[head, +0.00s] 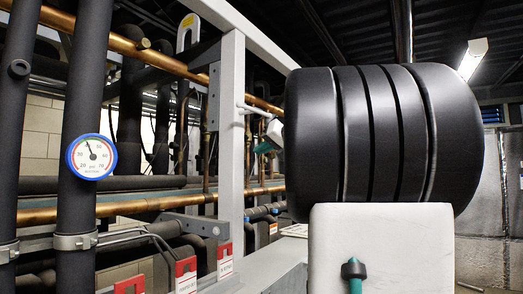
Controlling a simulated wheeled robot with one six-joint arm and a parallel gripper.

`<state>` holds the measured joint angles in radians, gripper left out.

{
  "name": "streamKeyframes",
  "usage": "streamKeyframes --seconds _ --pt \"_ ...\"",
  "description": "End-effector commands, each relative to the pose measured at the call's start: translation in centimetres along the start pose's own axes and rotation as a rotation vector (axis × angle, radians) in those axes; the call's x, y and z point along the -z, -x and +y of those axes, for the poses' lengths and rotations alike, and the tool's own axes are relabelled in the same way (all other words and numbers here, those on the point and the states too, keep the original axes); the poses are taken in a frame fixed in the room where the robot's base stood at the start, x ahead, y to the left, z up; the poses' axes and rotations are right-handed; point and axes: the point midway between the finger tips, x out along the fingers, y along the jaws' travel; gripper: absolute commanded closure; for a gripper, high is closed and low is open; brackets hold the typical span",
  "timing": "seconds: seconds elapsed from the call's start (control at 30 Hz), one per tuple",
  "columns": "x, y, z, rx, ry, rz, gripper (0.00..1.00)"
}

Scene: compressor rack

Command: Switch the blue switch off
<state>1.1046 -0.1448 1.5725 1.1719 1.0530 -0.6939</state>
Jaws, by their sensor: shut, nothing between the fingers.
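I cannot make out a blue switch in the head view. A small white and teal fitting (268,140) shows at the left edge of the big black cylinder, partly hidden by it; I cannot tell what it is. A teal part with a black top (354,270) stands in front of a white block at the bottom right. I cannot make out my gripper or its fingers anywhere.
A blue-rimmed gauge (91,157) sits on a dark vertical pipe at left. A pale upright post (231,150) stands mid-left. The ribbed black cylinder (375,135) above the white block (420,240) blocks much of the right. Copper pipes (130,207) run across the left.

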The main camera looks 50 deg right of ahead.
Motion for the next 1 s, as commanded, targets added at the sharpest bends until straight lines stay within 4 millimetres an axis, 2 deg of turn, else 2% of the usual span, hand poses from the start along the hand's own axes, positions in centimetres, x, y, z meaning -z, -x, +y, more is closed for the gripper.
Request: streamKeyframes --seconds 0.03,0.2,0.4,0.6,1.0 --pt "-0.1 -1.1 -0.1 0.004 0.0 -0.004 1.0" --pt "-0.1 -4.2 -0.1 0.004 0.0 -0.004 1.0" --pt "-0.1 -6.6 -0.1 0.003 0.0 -0.002 1.0" --pt "-0.1 -7.2 -0.1 0.002 0.0 -0.001 1.0" --pt "-0.1 -7.1 -0.1 0.001 0.001 -0.001 1.0"
